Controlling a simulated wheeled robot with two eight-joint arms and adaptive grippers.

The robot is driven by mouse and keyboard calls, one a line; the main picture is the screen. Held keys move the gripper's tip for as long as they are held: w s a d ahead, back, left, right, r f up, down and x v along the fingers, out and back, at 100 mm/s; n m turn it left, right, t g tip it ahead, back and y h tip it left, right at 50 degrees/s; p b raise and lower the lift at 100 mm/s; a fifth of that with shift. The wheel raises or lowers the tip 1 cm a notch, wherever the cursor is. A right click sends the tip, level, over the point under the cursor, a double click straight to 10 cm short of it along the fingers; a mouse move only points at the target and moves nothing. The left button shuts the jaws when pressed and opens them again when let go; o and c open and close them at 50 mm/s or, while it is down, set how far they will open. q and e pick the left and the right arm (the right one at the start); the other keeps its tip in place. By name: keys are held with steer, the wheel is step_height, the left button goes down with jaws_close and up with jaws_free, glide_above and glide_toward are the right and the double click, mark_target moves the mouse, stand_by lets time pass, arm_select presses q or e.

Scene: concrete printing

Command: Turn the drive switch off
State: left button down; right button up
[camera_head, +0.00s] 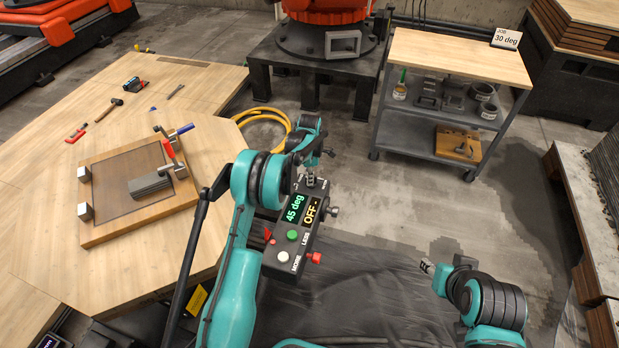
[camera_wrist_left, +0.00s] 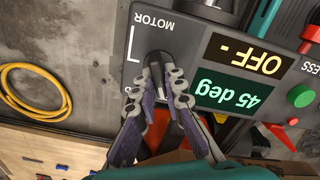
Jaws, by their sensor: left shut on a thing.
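The grey control box (camera_head: 276,262) hangs right of the table, with screens reading "45 deg" (camera_head: 294,208) and "OFF" (camera_head: 311,211). In the left wrist view the dark drive switch (camera_wrist_left: 157,62) sits under the label "MOTOR", beside the "OFF" screen (camera_wrist_left: 243,53). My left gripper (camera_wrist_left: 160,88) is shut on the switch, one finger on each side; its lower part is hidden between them. In the head view my left gripper (camera_head: 311,181) is at the box's far end. My right gripper (camera_head: 427,267) is small, right of the box, away from it; its finger gap is unclear.
The box also carries a green button (camera_head: 292,236), a white button (camera_head: 283,257) and a red knob (camera_head: 315,258). The wooden table (camera_head: 40,210) holds a framed tray (camera_head: 100,232) and hand tools. A shelf cart (camera_head: 450,55) stands at the back right, with open floor before it.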

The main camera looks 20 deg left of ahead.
arm_select(q)
steer(key=shift+n, duration=0.8)
steer(key=c, duration=1.6)
jaws_free()
steer(key=shift+r, duration=0.1)
step_height(320, 180, up, 12)
